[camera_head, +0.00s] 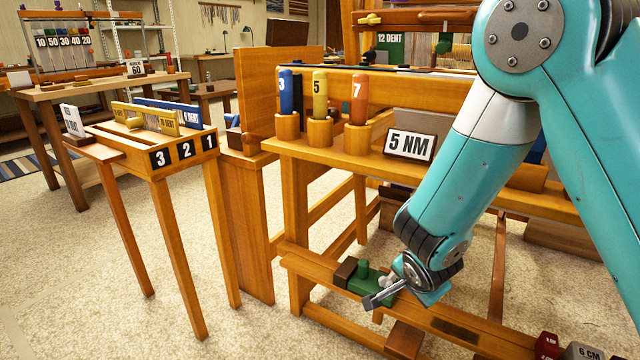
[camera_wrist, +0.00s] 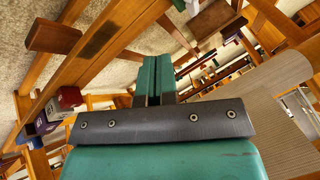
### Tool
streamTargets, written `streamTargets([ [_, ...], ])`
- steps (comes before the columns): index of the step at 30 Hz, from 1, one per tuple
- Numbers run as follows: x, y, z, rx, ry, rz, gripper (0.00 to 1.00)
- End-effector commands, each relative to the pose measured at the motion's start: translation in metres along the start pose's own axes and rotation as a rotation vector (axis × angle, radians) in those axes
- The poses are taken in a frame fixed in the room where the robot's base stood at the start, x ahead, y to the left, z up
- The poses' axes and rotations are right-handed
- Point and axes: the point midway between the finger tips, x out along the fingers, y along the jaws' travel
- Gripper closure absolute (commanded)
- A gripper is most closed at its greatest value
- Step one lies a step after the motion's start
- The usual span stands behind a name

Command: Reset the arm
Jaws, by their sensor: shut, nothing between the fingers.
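My teal arm reaches down from the upper right of the head view. My gripper (camera_head: 385,294) hangs low in front of the loom's lower beam. In the wrist view its two teal fingers (camera_wrist: 158,66) are together, with nothing seen between them. A green block with a knob (camera_head: 365,274) sits on the lower beam, just behind and beside the gripper; I cannot tell whether they touch.
The loom's shelf holds blue (camera_head: 286,92), yellow (camera_head: 320,94) and orange (camera_head: 359,98) handles and a "5 NM" sign (camera_head: 409,144). A small wooden stand (camera_head: 150,160) is at left. Dark red (camera_head: 547,346) and grey blocks (camera_head: 584,352) lie lower right. Carpet at front left is clear.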

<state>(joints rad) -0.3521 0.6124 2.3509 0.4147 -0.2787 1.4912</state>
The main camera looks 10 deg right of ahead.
Motion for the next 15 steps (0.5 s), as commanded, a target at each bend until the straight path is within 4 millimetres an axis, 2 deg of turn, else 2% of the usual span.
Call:
streamTargets([
  [2,-0.022,-0.005,0.0,-0.056,-0.053,0.01,1.0],
  [5,-0.066,-0.008,0.009,-0.213,-0.184,0.02,1.0],
  [8,-0.124,-0.006,0.023,-0.447,-0.353,-0.015,1.0],
  [9,-0.147,-0.004,0.029,-0.55,-0.417,-0.042,1.0],
  [12,-0.198,0.005,0.043,-0.795,-0.548,-0.129,1.0],
  [15,-0.241,0.016,0.052,-1.017,-0.639,-0.226,1.0],
])
